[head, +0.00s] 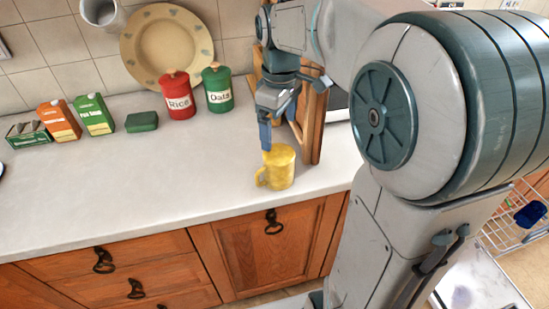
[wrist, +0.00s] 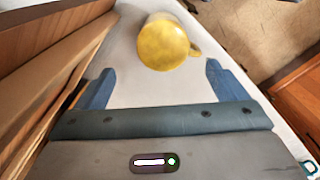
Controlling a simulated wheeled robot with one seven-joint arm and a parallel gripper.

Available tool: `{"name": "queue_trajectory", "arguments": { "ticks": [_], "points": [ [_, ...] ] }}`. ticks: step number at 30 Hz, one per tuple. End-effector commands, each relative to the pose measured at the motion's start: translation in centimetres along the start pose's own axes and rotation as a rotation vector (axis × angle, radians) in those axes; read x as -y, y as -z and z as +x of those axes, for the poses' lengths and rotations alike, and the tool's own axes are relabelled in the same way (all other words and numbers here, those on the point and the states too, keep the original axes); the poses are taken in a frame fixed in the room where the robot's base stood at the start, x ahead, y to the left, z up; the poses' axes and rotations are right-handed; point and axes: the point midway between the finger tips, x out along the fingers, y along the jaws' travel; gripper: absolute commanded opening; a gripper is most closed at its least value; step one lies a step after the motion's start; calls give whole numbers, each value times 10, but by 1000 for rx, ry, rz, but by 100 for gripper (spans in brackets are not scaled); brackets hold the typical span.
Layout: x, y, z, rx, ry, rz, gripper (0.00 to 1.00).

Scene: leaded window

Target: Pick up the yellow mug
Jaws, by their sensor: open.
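The yellow mug (head: 276,168) stands upright on the white counter (head: 130,190) near its front edge, with its handle to the left in the head view. In the wrist view the mug (wrist: 163,42) lies just beyond the fingertips, roughly centred between them, with its handle to the right. My gripper (head: 268,138) points down just above the mug in the head view, its fingertips close to the rim. In the wrist view my gripper (wrist: 155,78) shows two blue fingers spread apart with nothing between them. I cannot tell whether a finger touches the mug.
A wooden board or rack (head: 313,125) stands right behind the mug, close to my gripper. A red Rice canister (head: 178,97) and a green Oats canister (head: 217,90) stand at the back. Boxes (head: 60,120) stand at the left. The counter left of the mug is clear.

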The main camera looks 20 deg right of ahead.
Motion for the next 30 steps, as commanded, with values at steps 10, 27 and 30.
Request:
{"name": "queue_trajectory", "arguments": {
  "ticks": [10, 27, 30],
  "points": [
    [0, -1, 58, 1, 1, 4, 92],
    [5, 0, 113, 0, 0, 5, 92],
    [5, 0, 113, 0, -1, 5, 92]
  ]
}}
